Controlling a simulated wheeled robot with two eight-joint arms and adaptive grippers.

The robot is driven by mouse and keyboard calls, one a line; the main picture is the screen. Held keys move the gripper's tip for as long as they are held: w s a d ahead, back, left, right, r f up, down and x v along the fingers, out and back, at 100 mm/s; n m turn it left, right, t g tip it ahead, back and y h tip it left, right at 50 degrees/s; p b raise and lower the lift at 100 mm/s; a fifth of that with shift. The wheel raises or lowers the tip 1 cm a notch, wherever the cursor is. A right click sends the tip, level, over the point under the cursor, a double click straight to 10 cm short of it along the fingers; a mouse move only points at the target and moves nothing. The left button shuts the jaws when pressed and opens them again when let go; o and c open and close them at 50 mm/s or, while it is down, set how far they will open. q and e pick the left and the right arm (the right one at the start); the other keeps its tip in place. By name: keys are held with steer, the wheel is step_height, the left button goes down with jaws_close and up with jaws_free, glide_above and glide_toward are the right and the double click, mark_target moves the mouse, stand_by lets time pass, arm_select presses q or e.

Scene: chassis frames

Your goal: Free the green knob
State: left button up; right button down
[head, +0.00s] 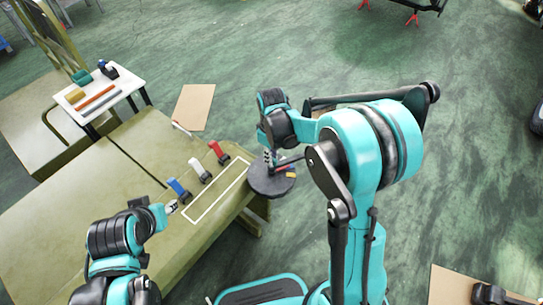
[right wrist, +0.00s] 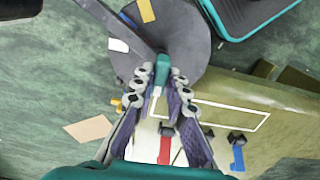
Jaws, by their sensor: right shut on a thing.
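A dark grey round disc (head: 268,186) stands at the right end of the table, with small coloured pieces on it. My right gripper (head: 268,158) is over the disc. In the right wrist view, its fingertips (right wrist: 160,82) are closed around the green knob (right wrist: 161,66) at the rim of the disc (right wrist: 190,35). I cannot tell whether the knob is still fixed there. In the head view the knob is hidden. My left gripper (head: 171,207) is low over the table beside the blue-handled piece (head: 178,188); its finger opening is too small to tell.
White-handled (head: 198,167) and red-handled (head: 217,150) pieces stand on the table near a white outlined rectangle (head: 217,191). A grey bar (right wrist: 112,22) crosses the disc. A white stand (head: 99,92) with several objects is at the back left. A brown board (head: 193,106) lies beyond the table.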

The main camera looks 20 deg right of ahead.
stand_by(0.3)
steer(key=c, duration=1.5)
jaws_free()
steer(key=shift+c, duration=0.2)
step_height(320, 180, up, 12)
steer(key=s+d+m+t, duration=0.3)
steer(key=s+m+t, duration=0.4)
steer(key=s, duration=0.9)
steer(key=shift+s+r+m, duration=0.3)
steer(key=shift+s, duration=0.1)
